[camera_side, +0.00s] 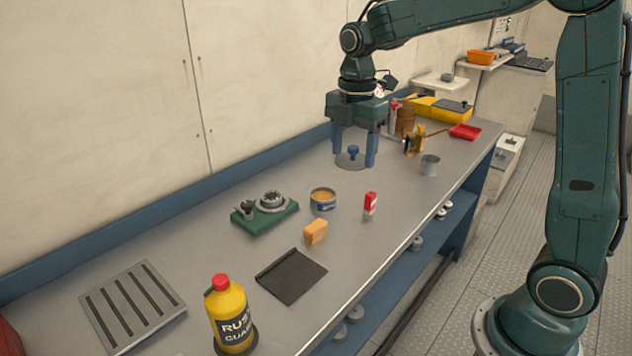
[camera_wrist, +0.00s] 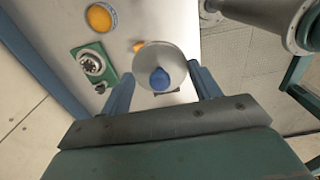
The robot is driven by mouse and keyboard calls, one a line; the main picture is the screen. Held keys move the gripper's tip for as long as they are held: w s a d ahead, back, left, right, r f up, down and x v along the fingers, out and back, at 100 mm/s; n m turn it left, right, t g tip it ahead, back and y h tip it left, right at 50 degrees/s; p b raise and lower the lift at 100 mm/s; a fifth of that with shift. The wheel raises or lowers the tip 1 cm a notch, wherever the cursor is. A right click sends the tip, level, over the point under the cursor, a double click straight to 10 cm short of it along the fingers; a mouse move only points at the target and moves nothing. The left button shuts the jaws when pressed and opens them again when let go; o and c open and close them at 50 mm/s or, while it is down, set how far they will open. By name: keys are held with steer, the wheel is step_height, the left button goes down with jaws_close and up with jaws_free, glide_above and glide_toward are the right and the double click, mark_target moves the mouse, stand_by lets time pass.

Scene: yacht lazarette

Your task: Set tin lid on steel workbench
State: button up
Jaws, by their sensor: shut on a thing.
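The tin lid (camera_side: 345,163) is a round grey disc with a blue knob on top. My gripper (camera_side: 354,158) points down with its two blue fingers on opposite sides of the lid, shut on it. In the wrist view the lid (camera_wrist: 160,54) lies between the fingertips (camera_wrist: 162,82), knob towards the camera. The lid looks level and low over the steel workbench (camera_side: 225,265); I cannot tell whether it touches the top. An open tin (camera_side: 322,201) with orange contents stands nearer on the bench; it also shows in the wrist view (camera_wrist: 101,16).
A green-based device (camera_side: 265,209), orange block (camera_side: 315,232), red-and-white item (camera_side: 370,205), black mat (camera_side: 291,276), slotted plate (camera_side: 133,304) and yellow bottle (camera_side: 231,315) occupy the nearer bench. Bare steel lies between.

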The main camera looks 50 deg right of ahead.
mark_target(363, 167)
steer(key=shift+s+a+f, duration=0.2)
steer(key=shift+s, duration=0.35)
steer(key=shift+s+a+f, duration=0.15)
steer(key=shift+s+a, duration=0.05)
steer(key=shift+s, duration=0.4)
steer(key=shift+s+a+f, duration=0.2)
steer(key=shift+s, duration=0.35)
steer(key=shift+f, duration=0.1)
step_height(363, 167, down, 16)
steer(key=shift+f, duration=1.9)
steer(key=o, duration=0.9)
steer(key=shift+f, duration=0.1)
steer(key=shift+o, duration=0.2)
